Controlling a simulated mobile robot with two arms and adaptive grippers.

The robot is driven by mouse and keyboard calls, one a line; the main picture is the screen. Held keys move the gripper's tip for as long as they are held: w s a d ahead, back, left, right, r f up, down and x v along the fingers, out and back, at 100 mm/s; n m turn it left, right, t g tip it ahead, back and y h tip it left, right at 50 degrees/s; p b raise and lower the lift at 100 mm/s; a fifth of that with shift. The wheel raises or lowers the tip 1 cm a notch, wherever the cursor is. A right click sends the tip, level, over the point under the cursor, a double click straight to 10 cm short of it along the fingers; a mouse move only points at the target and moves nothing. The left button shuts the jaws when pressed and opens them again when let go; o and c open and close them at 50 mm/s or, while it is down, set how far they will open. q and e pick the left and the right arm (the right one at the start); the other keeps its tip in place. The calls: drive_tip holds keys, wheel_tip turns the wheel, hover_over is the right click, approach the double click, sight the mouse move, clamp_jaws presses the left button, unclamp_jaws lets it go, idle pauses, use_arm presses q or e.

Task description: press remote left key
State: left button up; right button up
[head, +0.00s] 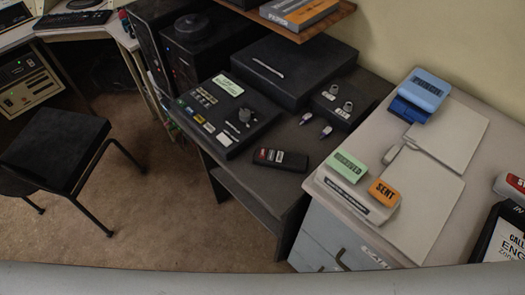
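The small black remote (290,161) lies flat near the front edge of the dark desk (258,185). Its small keys, reddish and pale, sit on its left half; the leftmost key (263,154) is too small to make out clearly. Nothing covers the remote. Neither of my grippers is in view.
A black console with keys and a knob (229,130) is left of the remote. A black box with two knobs (343,104) and two small plugs (326,132) lie behind. A black stool (55,146) stands left.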

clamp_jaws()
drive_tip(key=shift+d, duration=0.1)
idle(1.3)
